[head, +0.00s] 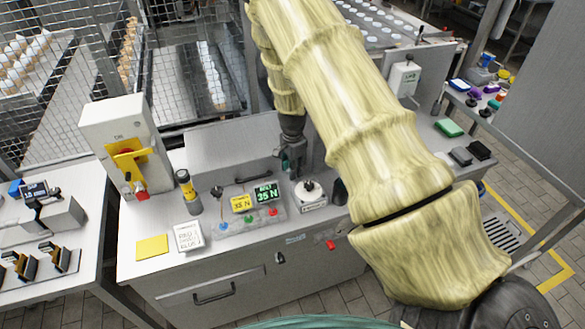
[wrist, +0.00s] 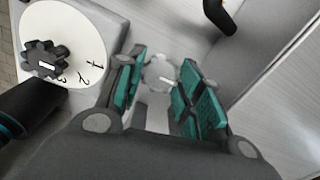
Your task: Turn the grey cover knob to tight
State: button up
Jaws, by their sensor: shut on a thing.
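The grey knob (wrist: 160,72), round and lobed with a pale pointer mark, sits between my fingers in the wrist view. My gripper (wrist: 162,88) is shut on its sides, with teal pads left and right of it. In the head view my gripper (head: 291,163) points down at the right end of the sloped grey cover (head: 232,148). The knob is hidden there behind the fingers. I cannot read any marking for tight, so the knob's setting is unclear.
A black knob on a white dial (wrist: 85,38) numbered 1, 2, 3 stands close left of my gripper; the dial also shows in the head view (head: 312,196). A black handle (wrist: 218,14) is near the top.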

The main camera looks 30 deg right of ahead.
jog(key=shift+w+d+r, duration=0.1)
jog(key=o, duration=1)
jog(key=shift+o, duration=0.2)
jog(key=shift+n, duration=0.3)
